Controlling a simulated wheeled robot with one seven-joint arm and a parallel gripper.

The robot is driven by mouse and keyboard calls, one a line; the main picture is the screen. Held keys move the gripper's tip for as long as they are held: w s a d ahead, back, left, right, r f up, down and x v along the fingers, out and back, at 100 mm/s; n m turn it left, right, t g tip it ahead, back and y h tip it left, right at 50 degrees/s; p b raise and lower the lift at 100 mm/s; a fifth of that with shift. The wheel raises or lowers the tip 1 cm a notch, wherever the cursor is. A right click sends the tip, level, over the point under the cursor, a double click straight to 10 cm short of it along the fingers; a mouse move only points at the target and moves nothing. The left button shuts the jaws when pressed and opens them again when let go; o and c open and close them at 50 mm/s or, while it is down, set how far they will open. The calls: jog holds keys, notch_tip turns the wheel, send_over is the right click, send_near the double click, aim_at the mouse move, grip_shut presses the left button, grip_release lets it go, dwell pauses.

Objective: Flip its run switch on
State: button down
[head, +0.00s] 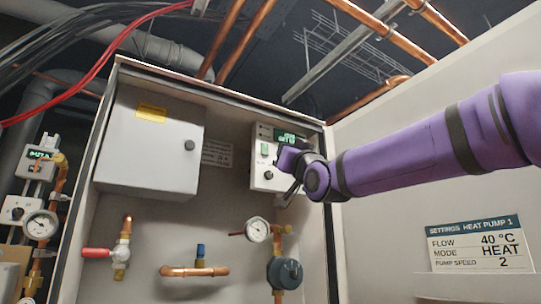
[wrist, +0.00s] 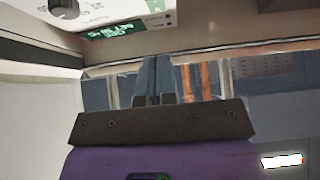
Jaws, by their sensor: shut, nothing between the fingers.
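The white control box (head: 262,178) hangs at the upper right inside the open cabinet. It has a lit green display (head: 286,135), a dark knob (head: 268,175) and a small greenish part (head: 264,149), possibly the run switch; its position is unreadable. My gripper (head: 291,158) is in front of the box's right half, hiding part of its face. In the wrist view, my gripper (wrist: 155,66) is shut and empty. There the box face appears inverted at the top left, with a knob (wrist: 64,7) and display (wrist: 116,29). No switch is clear there, and contact cannot be told.
A larger grey box (head: 150,145) hangs to the left. Below are a red-handled valve (head: 98,253), a gauge (head: 257,229) and a pump (head: 285,273). The cabinet's right edge (head: 329,225) is close to my arm. A settings card (head: 480,244) is at the right.

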aim_at(265, 151)
jog(key=w+a, duration=0.1)
jog(key=w+a+r, duration=0.1)
jog(key=w, duration=0.1)
jog(key=w+a+r, duration=0.1)
jog(key=shift+w+a, duration=0.1)
jog(key=shift+w, duration=0.25)
jog(key=shift+w+a+f, duration=0.1)
jog(key=shift+w+a, duration=0.2)
jog(key=shift+w, duration=0.15)
